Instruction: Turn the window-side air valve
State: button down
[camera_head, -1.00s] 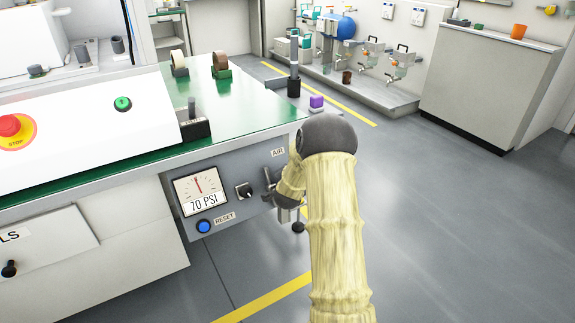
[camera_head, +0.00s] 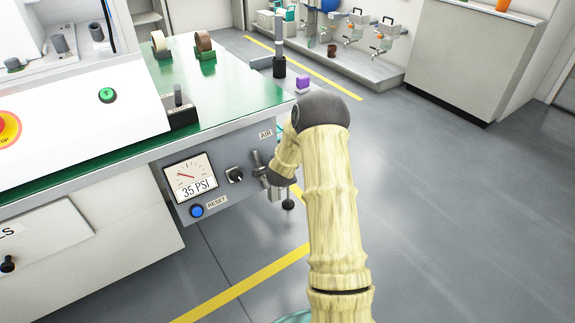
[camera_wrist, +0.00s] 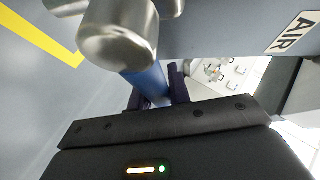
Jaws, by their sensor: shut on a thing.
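The air valve is under the AIR label on the grey front panel (camera_head: 225,160). In the wrist view its rounded metal body (camera_wrist: 118,32) is close at the top, and a blue handle (camera_wrist: 148,82) runs from it between my dark fingers. My gripper (camera_wrist: 158,86) is shut on this blue handle. In the head view the metal fitting (camera_head: 258,163) shows beside my wrist; my pale, ribbed arm hides the handle and most of the gripper. The gauge (camera_head: 190,177) on the panel reads 35 PSI.
A black knob (camera_head: 235,175) and a blue RESET button (camera_head: 197,211) are left of the valve. The green worktop (camera_head: 225,95) overhangs the panel. Open grey floor (camera_head: 450,200) lies to the right.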

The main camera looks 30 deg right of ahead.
jog(key=shift+f, duration=0.1)
jog(key=c, duration=1.3)
grip_release()
jog(key=p+v, duration=0.4)
jog(key=v, duration=1.3)
jog(key=shift+s+p, duration=0.2)
jog(key=shift+p, duration=0.2)
jog(key=shift+a, duration=0.15)
